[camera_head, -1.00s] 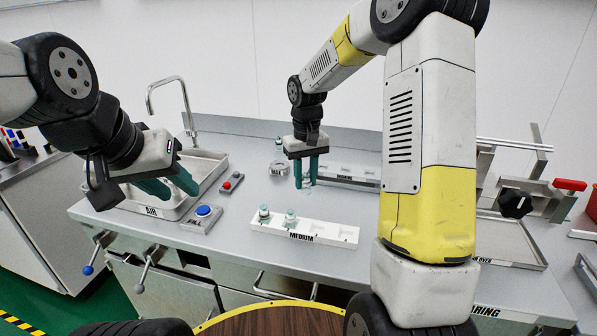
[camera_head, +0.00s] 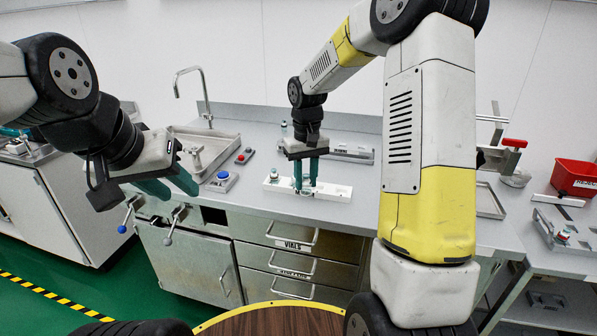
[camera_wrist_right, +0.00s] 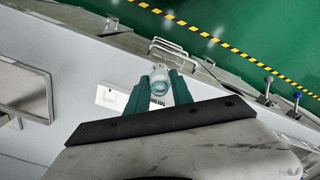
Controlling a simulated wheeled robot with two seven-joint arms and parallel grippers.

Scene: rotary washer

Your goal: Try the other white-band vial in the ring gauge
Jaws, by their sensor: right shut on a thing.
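My right gripper (camera_head: 305,188) is shut on a vial and stands in front of or over the white MEDIUM rack (camera_head: 339,192). In the right wrist view the clear vial (camera_wrist_right: 158,80) with a pale cap sits between the green fingertips (camera_wrist_right: 158,88). I cannot make out its band. Another vial (camera_head: 274,174) stands upright at the left end of the rack. The gripper hides the middle of the rack. My left gripper (camera_head: 169,186) is open and empty, in front of the counter at left. The ring gauge is not clearly seen behind my right gripper.
A sink (camera_head: 215,145) with a tap is at the left. A grey fixture (camera_head: 350,155) lies behind the rack. A red bin (camera_head: 573,177) stands at the far right. My right arm covers much of the right counter.

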